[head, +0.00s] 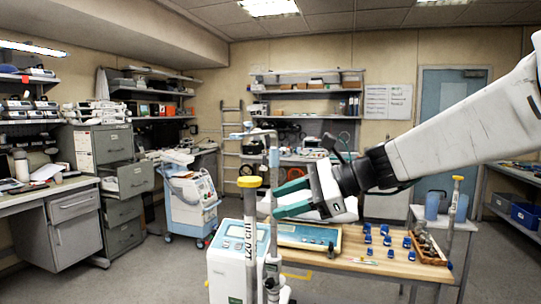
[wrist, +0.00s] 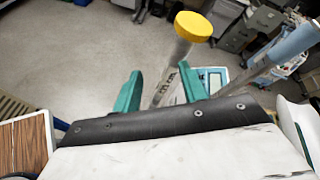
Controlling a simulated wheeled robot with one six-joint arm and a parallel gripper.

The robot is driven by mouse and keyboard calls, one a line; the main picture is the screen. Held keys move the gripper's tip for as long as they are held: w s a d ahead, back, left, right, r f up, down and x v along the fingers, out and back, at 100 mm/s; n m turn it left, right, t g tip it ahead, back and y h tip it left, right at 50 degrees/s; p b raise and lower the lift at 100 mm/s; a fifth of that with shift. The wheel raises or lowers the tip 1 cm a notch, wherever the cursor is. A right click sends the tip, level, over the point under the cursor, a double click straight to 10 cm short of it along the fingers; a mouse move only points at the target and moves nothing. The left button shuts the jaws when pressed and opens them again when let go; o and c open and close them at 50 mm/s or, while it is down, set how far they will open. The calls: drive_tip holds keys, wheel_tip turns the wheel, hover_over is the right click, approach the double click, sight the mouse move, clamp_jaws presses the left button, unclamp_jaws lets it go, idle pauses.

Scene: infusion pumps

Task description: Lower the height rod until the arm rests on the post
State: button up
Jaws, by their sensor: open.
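The post (head: 250,225), marked "120 cm" with a yellow cap (head: 249,182), stands upright at centre. Beside it on the right rises the thin grey height rod (head: 274,180). Its horizontal arm (head: 255,133) reaches left at the top, with a visible gap above the yellow cap. My gripper (head: 279,200) has teal fingers spread apart, pointing left near the rod. In the wrist view, the yellow cap (wrist: 194,26) and marked post show beyond the open fingers (wrist: 160,72). A grey-blue pole, apparently the rod (wrist: 290,45), lies to their right. I see nothing gripped.
A white pump unit (head: 238,255) stands at the post. A wooden table (head: 370,262) with blue pieces and a tray of parts (head: 428,248) lies to the right.

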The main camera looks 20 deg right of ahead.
sight(274, 167)
drive_tip(key=w+d+r+m+t+y, duration=0.1)
drive_tip(key=w+d+r+m+t, duration=0.5)
drive_tip(key=w+d+m, duration=0.3)
drive_tip(key=shift+n, duration=0.3)
drive_tip(key=x, duration=0.8)
drive_tip(key=shift+w+a+r, duration=0.2)
drive_tip(key=shift+a+r, duration=0.1)
drive_tip(key=shift+a, duration=0.1)
drive_tip(key=shift+c, duration=0.2)
